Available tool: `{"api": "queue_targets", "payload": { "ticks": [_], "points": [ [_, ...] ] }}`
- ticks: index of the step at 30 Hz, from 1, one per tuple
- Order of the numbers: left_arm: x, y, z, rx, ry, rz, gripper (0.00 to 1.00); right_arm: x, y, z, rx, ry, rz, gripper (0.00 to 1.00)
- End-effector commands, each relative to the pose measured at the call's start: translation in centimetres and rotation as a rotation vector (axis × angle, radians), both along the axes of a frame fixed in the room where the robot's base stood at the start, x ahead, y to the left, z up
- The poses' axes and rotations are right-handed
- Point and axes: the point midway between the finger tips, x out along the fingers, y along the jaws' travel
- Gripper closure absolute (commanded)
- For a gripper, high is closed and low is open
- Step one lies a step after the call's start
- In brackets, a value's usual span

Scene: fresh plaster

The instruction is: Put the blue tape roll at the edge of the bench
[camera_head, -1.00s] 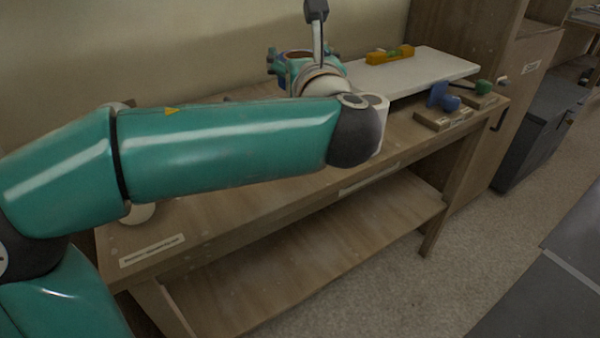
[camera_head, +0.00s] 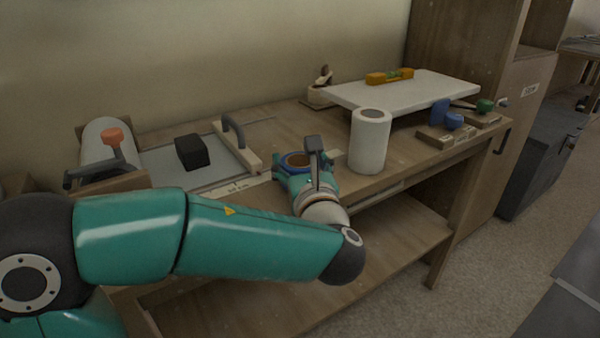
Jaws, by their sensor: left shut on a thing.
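The blue tape roll (camera_head: 285,167) shows as a blue ring with a brown core over the middle of the wooden bench (camera_head: 270,118). My left gripper (camera_head: 297,163) is shut on it, with the wrist coming up from the lower right. The gripper covers part of the roll. I cannot tell whether the roll touches the bench top or is held just above it. The bench's front edge runs below the gripper, partly behind my left arm. My right gripper is not in view.
A white roll (camera_head: 368,142) stands upright close to the right of the gripper. A white board (camera_head: 400,92) bears an orange level (camera_head: 389,77). Blue and green tools sit at the right end.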

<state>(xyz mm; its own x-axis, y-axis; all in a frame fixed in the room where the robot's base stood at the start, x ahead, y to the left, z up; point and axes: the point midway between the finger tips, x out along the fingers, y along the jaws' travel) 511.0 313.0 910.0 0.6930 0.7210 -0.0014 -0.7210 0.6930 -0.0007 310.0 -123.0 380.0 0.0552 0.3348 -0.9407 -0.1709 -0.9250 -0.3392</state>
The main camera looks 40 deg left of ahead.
Motion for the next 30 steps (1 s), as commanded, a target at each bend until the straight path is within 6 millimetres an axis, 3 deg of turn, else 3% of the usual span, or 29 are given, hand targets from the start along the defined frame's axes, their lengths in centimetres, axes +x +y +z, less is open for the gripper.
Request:
{"api": "queue_targets", "payload": {
  "ticks": [2,9,10,14,25,30],
  "points": [
    [0.0,0.0,-1.3,0.002,0.004,0.000,0.62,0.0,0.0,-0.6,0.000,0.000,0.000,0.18],
    [0.0,0.0,-1.4,0.000,0.000,0.001,0.62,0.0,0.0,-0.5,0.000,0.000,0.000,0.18],
    [0.0,0.0,-1.4,0.001,0.001,0.001,0.22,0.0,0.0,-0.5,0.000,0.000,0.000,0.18],
    [0.0,0.0,-1.4,0.001,0.001,0.000,0.02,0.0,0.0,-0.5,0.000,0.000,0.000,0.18],
    [-0.1,-0.1,-1.3,0.000,0.000,0.000,0.02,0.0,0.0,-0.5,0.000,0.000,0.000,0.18],
    [-1.0,-1.3,-1.3,0.001,0.001,-0.004,0.02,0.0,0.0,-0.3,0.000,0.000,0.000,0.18]
  ]
}}
